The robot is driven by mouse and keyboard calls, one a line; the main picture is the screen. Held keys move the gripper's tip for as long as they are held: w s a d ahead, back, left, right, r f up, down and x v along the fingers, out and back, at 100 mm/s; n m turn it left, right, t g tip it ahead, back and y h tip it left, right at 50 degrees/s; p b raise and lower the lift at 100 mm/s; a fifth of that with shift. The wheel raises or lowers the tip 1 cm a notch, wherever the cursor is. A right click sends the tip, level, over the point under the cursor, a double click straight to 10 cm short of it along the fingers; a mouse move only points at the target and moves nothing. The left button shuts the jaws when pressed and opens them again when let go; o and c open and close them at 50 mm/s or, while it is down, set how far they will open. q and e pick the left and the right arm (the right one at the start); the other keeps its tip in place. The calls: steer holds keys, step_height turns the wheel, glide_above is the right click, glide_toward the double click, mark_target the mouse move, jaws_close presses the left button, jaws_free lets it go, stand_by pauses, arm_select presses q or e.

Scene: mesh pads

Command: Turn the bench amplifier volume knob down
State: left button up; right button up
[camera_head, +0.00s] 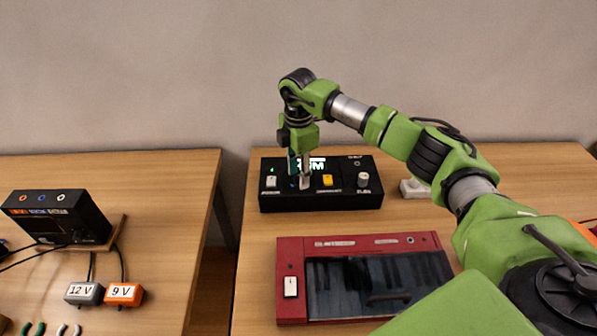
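A black control box (335,200) lies on the right table. It has a lit display (317,163), a white control (271,181) at its left, a yellow control (328,180) in the middle and a pale round knob (363,180) at its right. Its lettering is too small to read surely, so I cannot tell whether it is the bench amplifier. My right gripper (301,181) points down over the box, left of the yellow control, and covers part of the display. Its fingers are small and close together; whether they touch or hold a control is unclear. My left gripper is out of view.
A red device (291,258) with a dark panel lies in front of the black box. A small pale block (414,188) is right of the box. The left table (150,185) holds another black box (75,218) and adapters marked 12 V (85,293) and 9 V (124,294). A gap separates the tables.

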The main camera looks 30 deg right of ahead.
jaws_close()
